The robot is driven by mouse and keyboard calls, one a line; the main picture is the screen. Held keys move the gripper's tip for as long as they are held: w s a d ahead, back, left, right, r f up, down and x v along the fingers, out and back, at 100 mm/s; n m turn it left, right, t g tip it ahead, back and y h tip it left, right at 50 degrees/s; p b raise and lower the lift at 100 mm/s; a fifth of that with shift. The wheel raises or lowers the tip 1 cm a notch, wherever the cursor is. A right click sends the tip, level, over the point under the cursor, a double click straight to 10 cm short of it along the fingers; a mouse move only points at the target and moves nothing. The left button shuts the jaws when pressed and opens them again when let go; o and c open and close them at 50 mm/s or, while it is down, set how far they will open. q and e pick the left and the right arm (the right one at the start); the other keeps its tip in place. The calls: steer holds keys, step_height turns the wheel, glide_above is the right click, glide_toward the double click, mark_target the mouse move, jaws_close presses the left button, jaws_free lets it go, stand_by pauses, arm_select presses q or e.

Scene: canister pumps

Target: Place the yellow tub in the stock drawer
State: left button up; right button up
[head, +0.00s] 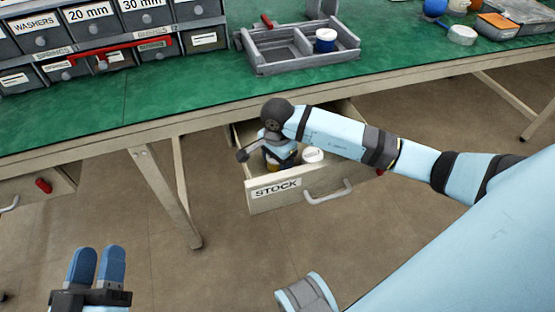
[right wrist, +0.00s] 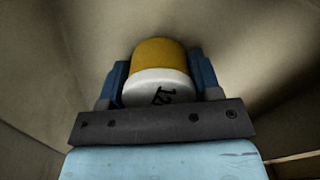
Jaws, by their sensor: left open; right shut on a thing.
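The stock drawer (head: 285,204) is pulled open under the bench, its label and handle facing me. My right gripper (head: 281,160) reaches down inside the drawer at its left part. In the right wrist view the right gripper (right wrist: 160,78) is shut on the yellow tub (right wrist: 158,53), which has a white lid with black writing. In the head view only a sliver of the yellow tub (head: 272,165) shows below the gripper. Whether it touches the drawer floor is hidden. My left gripper (head: 97,268) is open and empty at the lower left, away from the drawer.
Another white-lidded container (head: 313,155) stands in the drawer to the right of my right gripper. On the green bench (head: 190,85) are a grey divided tray (head: 290,68) holding a blue-and-white container (head: 325,40), and labelled bins (head: 95,30). A second drawer (head: 40,190) is at the left.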

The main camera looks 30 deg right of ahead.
steer(key=shift+f, duration=0.15)
steer(key=o, duration=1)
steer(key=shift+c, duration=0.2)
steer(key=shift+r, duration=0.3)
step_height(320, 180, up, 4)
steer(key=shift+w+r+p, duration=0.1)
steer(key=shift+r+p, duration=0.15)
steer(key=shift+p, duration=0.7)
step_height(320, 180, up, 6)
steer(key=shift+p, duration=0.8)
steer(key=shift+r, duration=0.65)
arm_select(q)
steer(key=shift+w+a+f+g+y, duration=0.1)
steer(key=shift+a+f+g+y, duration=0.25)
steer(key=shift+f, duration=0.25)
steer(key=shift+w+a+f+g+y, duration=0.1)
steer(key=shift+a+f+g+y, duration=0.15)
steer(key=shift+a+f+y, duration=0.3)
